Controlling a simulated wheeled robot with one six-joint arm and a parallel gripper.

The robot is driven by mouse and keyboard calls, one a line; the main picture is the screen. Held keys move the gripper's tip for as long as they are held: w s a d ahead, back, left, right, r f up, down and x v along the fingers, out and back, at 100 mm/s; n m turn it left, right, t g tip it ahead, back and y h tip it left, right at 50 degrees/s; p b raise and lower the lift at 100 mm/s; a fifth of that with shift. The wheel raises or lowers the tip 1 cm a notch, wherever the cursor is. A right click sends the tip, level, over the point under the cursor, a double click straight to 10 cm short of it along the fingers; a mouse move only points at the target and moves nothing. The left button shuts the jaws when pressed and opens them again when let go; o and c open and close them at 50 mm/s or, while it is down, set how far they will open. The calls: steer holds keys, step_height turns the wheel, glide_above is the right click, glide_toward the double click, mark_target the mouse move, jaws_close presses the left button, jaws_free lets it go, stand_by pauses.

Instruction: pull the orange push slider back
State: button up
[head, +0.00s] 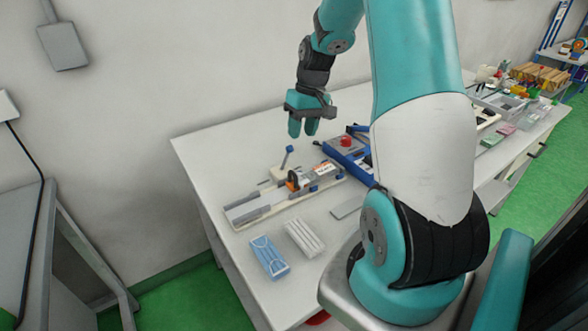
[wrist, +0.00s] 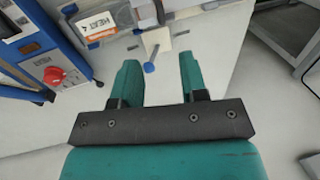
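The orange push slider (head: 292,184), an orange and dark upright piece, sits on the long grey-white track (head: 252,207) on the table. My gripper (head: 303,127) hangs above the table, beyond the slider toward the wall and apart from it. In the wrist view my gripper (wrist: 158,76) shows two teal fingers spread apart with nothing between them. I cannot clearly make out the slider in the wrist view; only part of the machine shows at its top edge.
A lever with a blue knob (head: 289,149) stands beside the track, close below my gripper; the knob (wrist: 149,67) also shows in the wrist view. A blue machine with a red knob (head: 345,141) stands to the right. Blue masks (head: 269,257) and white masks (head: 304,238) lie in front.

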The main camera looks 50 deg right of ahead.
steer(key=f, duration=0.4)
steer(key=a+f, duration=0.1)
steer(key=f, duration=0.3)
steer(key=a+f+p, duration=0.1)
steer(key=f, duration=0.3)
steer(key=shift+w+a, duration=0.2)
steer(key=shift+w, duration=0.15)
steer(key=shift+c, duration=0.3)
jaws_close()
